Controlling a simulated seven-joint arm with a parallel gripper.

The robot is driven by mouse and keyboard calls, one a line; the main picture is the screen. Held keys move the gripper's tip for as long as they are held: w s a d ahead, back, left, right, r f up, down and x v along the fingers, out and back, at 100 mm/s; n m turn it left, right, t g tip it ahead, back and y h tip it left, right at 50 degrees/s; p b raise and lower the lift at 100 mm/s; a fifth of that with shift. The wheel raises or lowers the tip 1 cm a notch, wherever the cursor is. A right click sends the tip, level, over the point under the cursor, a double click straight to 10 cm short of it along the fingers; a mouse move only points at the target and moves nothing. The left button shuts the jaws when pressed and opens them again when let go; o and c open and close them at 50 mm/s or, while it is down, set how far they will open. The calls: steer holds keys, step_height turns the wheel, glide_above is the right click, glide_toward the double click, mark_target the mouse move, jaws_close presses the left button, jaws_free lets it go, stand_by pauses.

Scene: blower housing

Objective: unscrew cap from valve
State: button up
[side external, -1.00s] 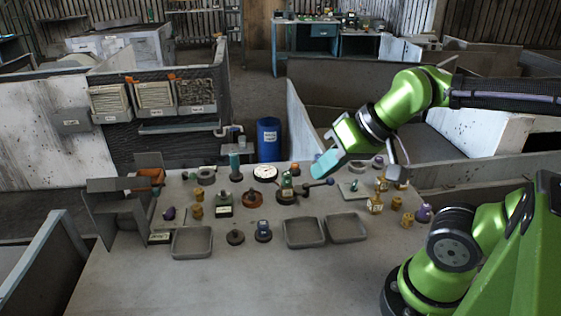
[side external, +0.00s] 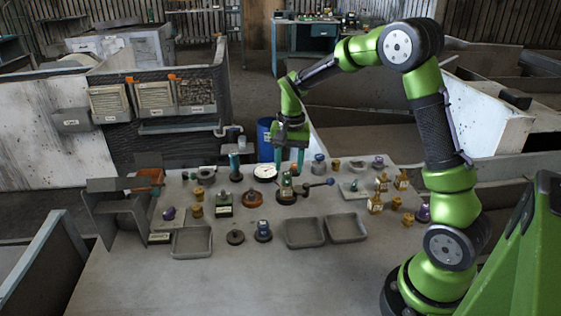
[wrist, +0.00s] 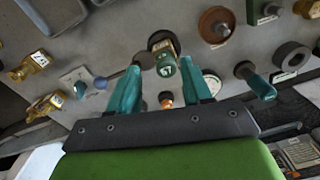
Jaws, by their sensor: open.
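In the wrist view the green cap (wrist: 166,66) lies between and slightly beyond my fingers, over the dark valve base (wrist: 158,38). My gripper (side external: 289,166) points down just above the valve. Its teal fingers (wrist: 160,75) are open, one on each side of the cap, with nothing held. Contact cannot be made out.
A red-brown round part (side external: 255,199), a green block (side external: 224,203) and a white dial (side external: 265,172) stand close by on the left. Yellow fittings (side external: 376,204) are on the right. Grey trays (side external: 304,244) line the front. The front table area is bare.

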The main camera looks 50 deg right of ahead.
mark_target(287, 173)
steer(key=shift+w+d+r+m, duration=0.2)
steer(key=shift+w+d+m, duration=0.15)
steer(key=shift+w, duration=0.1)
steer(key=shift+w+d+r+m, duration=0.15)
steer(key=shift+w+d+m, duration=0.2)
steer(key=shift+w, duration=0.1)
steer(key=shift+s+a+m, duration=0.1)
steer(key=shift+s+m, duration=0.05)
steer(key=shift+m, duration=0.15)
steer(key=m, duration=0.6)
steer(key=shift+m, duration=0.3)
steer(key=m, duration=0.6)
steer(key=shift+m, duration=0.3)
steer(key=shift+f, duration=3.55)
steer(key=shift+c, duration=0.3)
jaws_close()
steer(key=shift+o, duration=0.3)
jaws_free()
